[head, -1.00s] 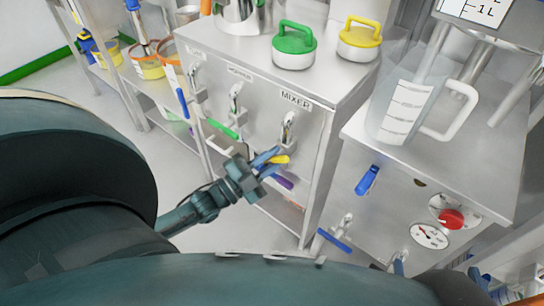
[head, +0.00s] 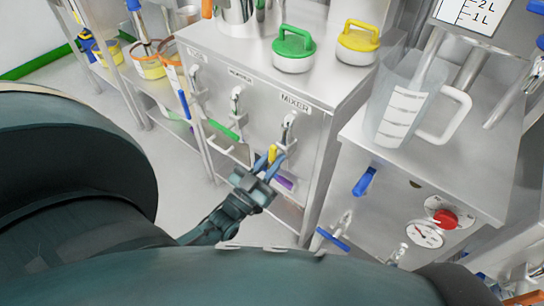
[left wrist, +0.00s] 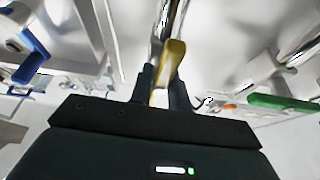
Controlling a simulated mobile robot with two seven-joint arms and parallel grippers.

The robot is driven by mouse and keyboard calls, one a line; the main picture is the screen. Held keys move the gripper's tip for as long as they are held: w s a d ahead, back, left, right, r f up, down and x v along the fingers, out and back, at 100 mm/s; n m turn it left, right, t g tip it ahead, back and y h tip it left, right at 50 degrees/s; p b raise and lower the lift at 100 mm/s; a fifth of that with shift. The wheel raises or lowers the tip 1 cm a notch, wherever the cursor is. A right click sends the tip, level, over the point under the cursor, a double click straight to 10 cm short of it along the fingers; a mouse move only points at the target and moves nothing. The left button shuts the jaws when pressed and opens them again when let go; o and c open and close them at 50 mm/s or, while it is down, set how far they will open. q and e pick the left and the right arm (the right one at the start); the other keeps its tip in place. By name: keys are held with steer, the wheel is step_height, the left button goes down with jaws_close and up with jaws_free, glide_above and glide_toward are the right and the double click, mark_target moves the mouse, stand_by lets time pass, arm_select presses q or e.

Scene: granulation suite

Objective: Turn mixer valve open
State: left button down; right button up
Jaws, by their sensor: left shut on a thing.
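The mixer valve is the tap under the MIXER label (head: 296,103) on the steel cabinet's front. Its yellow handle (head: 272,154) hangs below the silver valve body (head: 288,128) and points roughly downward. My left gripper (head: 268,161) is shut on this handle. In the left wrist view the yellow handle (left wrist: 170,68) sits between the two dark fingers of the left gripper (left wrist: 163,90), with the silver pipe above it. The fingers hide part of the handle. My right gripper does not show.
A tap with a green handle (head: 223,130) and one with a blue handle (head: 184,104) sit to the left. A green-lidded pot (head: 293,52) and a yellow-lidded pot (head: 357,44) stand on top. A clear jug (head: 405,105) stands on the right-hand cabinet.

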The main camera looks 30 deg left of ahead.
arm_select(q)
steer(key=shift+n+y, duration=0.4)
steer(key=shift+n, duration=0.3)
steer(key=c, duration=1.3)
jaws_free()
steer(key=v, duration=1.3)
steer(key=shift+f, duration=0.2)
